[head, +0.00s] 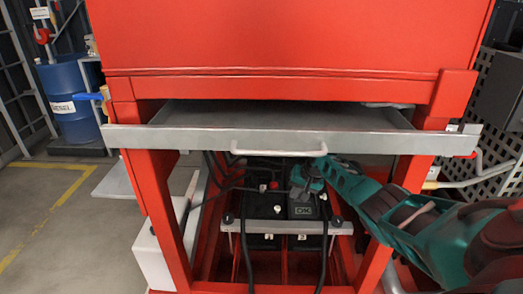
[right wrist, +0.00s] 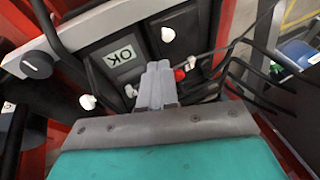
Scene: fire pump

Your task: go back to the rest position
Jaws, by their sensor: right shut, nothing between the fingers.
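My right arm comes in from the right and reaches under the grey metal drawer (head: 300,140) of the red pump frame (head: 158,190). My right gripper (head: 300,190) is over the black batteries in the head view. In the right wrist view its grey fingers (right wrist: 158,72) are together with nothing between them, close to the battery top. A black battery (head: 302,211) carries an "OK" label, which also shows in the right wrist view (right wrist: 121,55). My left gripper is not in view.
The drawer, with its pale handle (head: 279,150), sticks out above my right forearm. Black cables (right wrist: 245,65) run close to the gripper. A grey clamp bar (head: 285,228) crosses the batteries. A blue barrel (head: 73,100) stands at the left, with open floor before it.

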